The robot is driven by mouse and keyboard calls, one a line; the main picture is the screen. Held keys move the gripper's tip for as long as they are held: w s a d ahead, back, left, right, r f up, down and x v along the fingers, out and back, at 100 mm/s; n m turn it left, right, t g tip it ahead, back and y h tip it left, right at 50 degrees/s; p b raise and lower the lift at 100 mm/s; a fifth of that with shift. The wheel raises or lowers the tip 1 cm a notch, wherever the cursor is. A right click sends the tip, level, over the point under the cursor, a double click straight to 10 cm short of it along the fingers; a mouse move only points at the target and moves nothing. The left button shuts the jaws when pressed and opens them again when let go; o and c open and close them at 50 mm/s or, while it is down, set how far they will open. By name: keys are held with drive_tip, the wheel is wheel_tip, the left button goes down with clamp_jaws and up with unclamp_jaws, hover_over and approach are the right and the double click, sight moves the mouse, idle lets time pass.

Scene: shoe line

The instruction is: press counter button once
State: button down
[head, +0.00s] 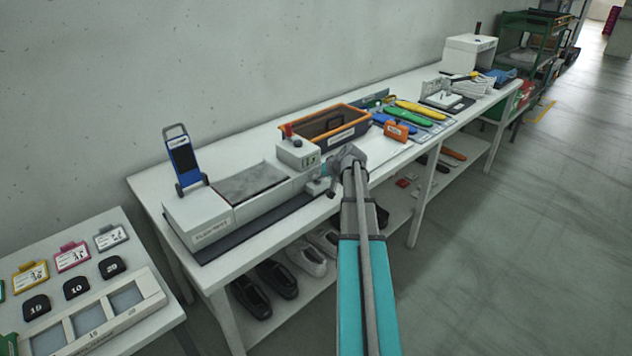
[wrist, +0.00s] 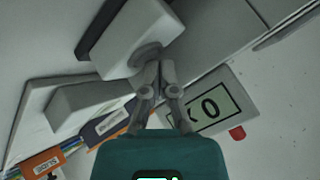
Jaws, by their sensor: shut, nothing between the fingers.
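My gripper (head: 329,188) points down over the front part of the long white table, right of the white machine. In the wrist view its two fingertips (wrist: 158,64) are together, with nothing held. They are at the near edge of a round grey disc, which looks like a button (wrist: 145,57), on a small white block (wrist: 128,35). I cannot tell whether they touch it or hover over it. The block shows partly beside the gripper in the head view (head: 316,187). Behind it is a white box (head: 297,152) with a red knob and a green display panel, also seen in the wrist view (wrist: 212,108).
A brown-rimmed crate (head: 325,137) stands behind the box. The white machine (head: 215,210) and a blue hand truck (head: 183,162) are left. Coloured tools (head: 410,117) and an orange label block (head: 396,131) lie right. Shoes (head: 304,258) sit on the lower shelf.

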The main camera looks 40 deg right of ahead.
drive_tip(key=shift+r, duration=0.15)
drive_tip(key=shift+r+p, duration=0.8)
drive_tip(key=shift+p, duration=0.15)
wheel_tip(320, 180, up, 5)
drive_tip(key=p, duration=0.5)
idle(0.8)
